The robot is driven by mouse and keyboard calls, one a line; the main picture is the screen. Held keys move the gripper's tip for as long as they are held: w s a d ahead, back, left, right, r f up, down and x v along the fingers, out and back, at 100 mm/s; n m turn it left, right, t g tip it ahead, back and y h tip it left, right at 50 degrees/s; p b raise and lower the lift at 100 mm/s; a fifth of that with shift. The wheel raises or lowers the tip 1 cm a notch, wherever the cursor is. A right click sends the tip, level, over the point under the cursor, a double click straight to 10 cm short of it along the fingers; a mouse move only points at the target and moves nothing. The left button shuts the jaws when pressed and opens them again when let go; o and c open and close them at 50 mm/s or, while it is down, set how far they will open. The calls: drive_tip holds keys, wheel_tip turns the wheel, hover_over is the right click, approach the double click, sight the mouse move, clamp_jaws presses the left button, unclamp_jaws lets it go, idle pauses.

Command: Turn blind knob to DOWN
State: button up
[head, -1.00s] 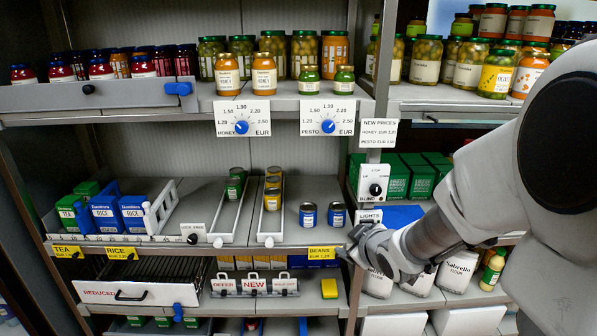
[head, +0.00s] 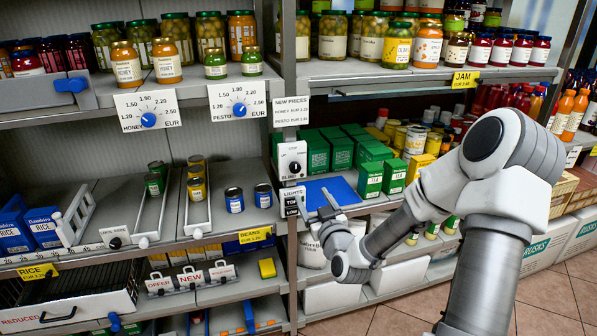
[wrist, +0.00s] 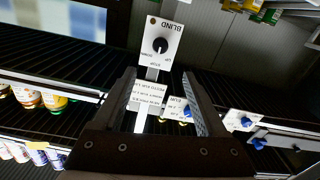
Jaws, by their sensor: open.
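The blind knob (head: 294,167) is a small black round knob on a white panel (head: 291,149) marked BLIND, fixed to the shelf post. In the wrist view the knob (wrist: 160,45) shows on its panel upside down, just beyond my fingertips and roughly between them. Its pointer is too small to read surely. My gripper (head: 327,202) is below and to the right of the panel in the head view, apart from it. In the wrist view my gripper (wrist: 158,74) is open, with nothing between its fingers.
The LIGHTS panel (head: 292,200) is just below the blind panel, close to my gripper. A NEW PRICES card (head: 291,111) is above. Green boxes (head: 318,154) and a blue board (head: 330,192) are to the right. Honey (head: 148,119) and pesto (head: 239,109) dials are to the left.

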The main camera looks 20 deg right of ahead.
sight(296, 169)
drive_tip(key=w, duration=1.4)
drive_tip(key=shift+w, duration=0.25)
clamp_jaws()
